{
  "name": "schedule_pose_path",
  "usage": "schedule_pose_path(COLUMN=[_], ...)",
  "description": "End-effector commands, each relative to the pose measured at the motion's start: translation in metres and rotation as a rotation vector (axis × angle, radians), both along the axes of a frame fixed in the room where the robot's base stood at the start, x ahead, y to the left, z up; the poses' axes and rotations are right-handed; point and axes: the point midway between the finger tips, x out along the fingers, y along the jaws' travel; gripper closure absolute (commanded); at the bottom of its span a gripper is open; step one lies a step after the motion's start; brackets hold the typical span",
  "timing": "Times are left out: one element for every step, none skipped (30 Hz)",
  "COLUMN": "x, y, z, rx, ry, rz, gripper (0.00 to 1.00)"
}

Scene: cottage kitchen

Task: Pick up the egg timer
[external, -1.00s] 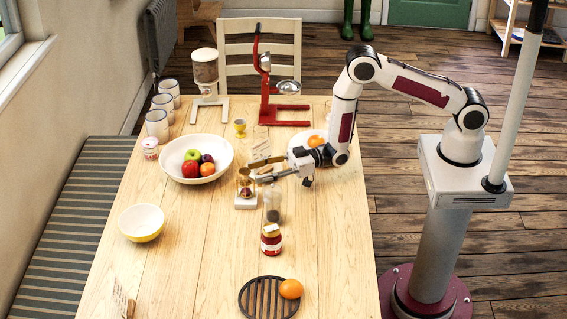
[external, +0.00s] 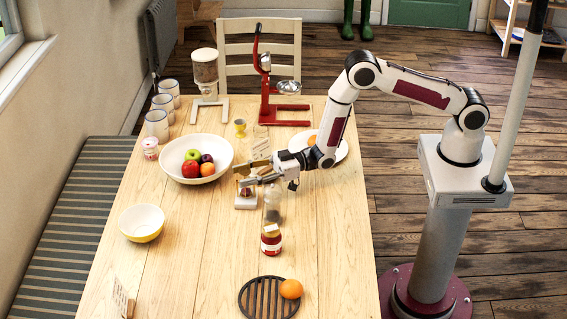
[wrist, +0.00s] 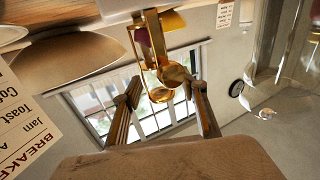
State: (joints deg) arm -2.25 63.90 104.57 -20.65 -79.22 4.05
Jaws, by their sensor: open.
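The egg timer (external: 245,191) stands on a small white block (external: 245,203) near the middle of the table. In the wrist view the egg timer (wrist: 157,70) shows a brass frame with dark purple inside. My gripper (external: 247,172) is open and reaches in from the right, low over the table. Its fingers partly hide the timer's upper part in the external view. In the wrist view my gripper (wrist: 165,90) has one finger on each side of the timer's line, with the timer at or just beyond the tips. I cannot tell whether either finger touches it.
A clear glass shaker (external: 272,207) stands close beside the block, under my wrist, with a red-labelled jar (external: 271,241) in front of it. A white fruit bowl (external: 225,160) is behind left. A plate (external: 338,152) is behind right.

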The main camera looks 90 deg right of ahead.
Motion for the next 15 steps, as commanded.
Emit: schedule_pose_path(x=[-0.0001, -0.0002, -0.0002, -0.0002, -0.0003, -0.0002, -0.0003, -0.0002, -0.0003, -0.0003, -0.0003, -0.0003, -0.0003, -0.0003, -0.0003], y=[0.0, -0.0001, -0.0001, -0.0001, -0.0001, -0.0002, -0.0001, -0.0002, -0.0002, -0.0002, -0.0002, -0.0002, -0.0002, -0.0002, -0.0002], z=[-0.0002, -0.0002, -0.0002, -0.0002, -0.0002, -0.0002, -0.0002, -0.0002, -0.0002, -0.0002, -0.0002, -0.0002, -0.0002, -0.0003, -0.0003], rx=[0.0, 0.0, 0.0, 0.0, 0.0, 0.0, 0.0, 0.0, 0.0, 0.0, 0.0, 0.0, 0.0, 0.0, 0.0], ry=[0.0, 0.0, 0.0, 0.0, 0.0, 0.0, 0.0, 0.0, 0.0, 0.0, 0.0, 0.0, 0.0, 0.0, 0.0], rz=[0.0, 0.0, 0.0, 0.0, 0.0, 0.0, 0.0, 0.0, 0.0, 0.0, 0.0, 0.0, 0.0, 0.0, 0.0], gripper=[0.58, 0.58, 0.58, 0.58, 0.58, 0.58, 0.58, 0.58, 0.58, 0.58, 0.6, 0.71, 0.78, 0.86, 0.97])
